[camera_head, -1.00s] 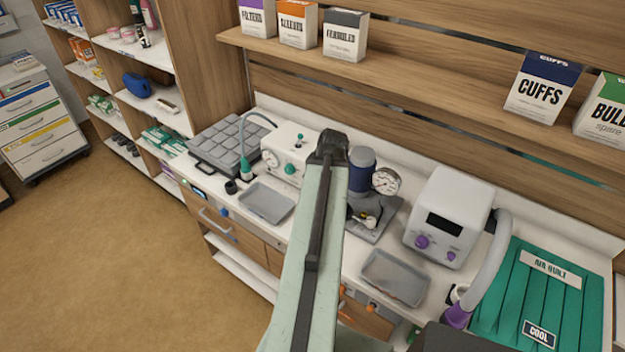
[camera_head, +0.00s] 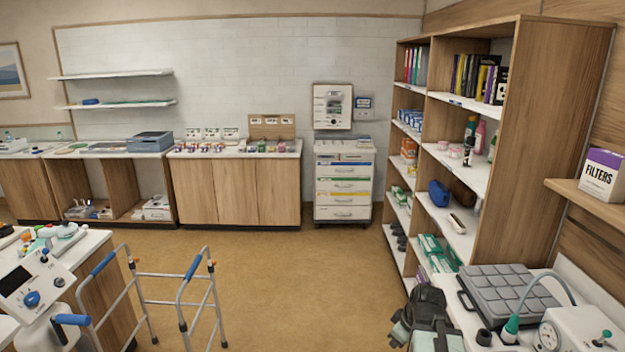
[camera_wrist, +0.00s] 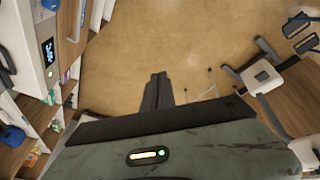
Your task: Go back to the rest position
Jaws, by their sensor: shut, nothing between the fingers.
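My gripper (camera_wrist: 157,78) shows in the wrist view as two dark fingers pressed together over the tan floor, with nothing between them. In the head view, part of my arm (camera_head: 426,318) is folded low at the bottom right, beside the white counter. I cannot make out the fingertips there. No object of the task shows apart from my own arm.
A wooden shelf unit (camera_head: 560,120) and a counter with a grey pad (camera_head: 508,290) stand at the right. A walker (camera_head: 180,280) stands at the left. A drawer cart (camera_head: 343,185) is at the back wall. Open floor (camera_head: 300,280) lies in the middle.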

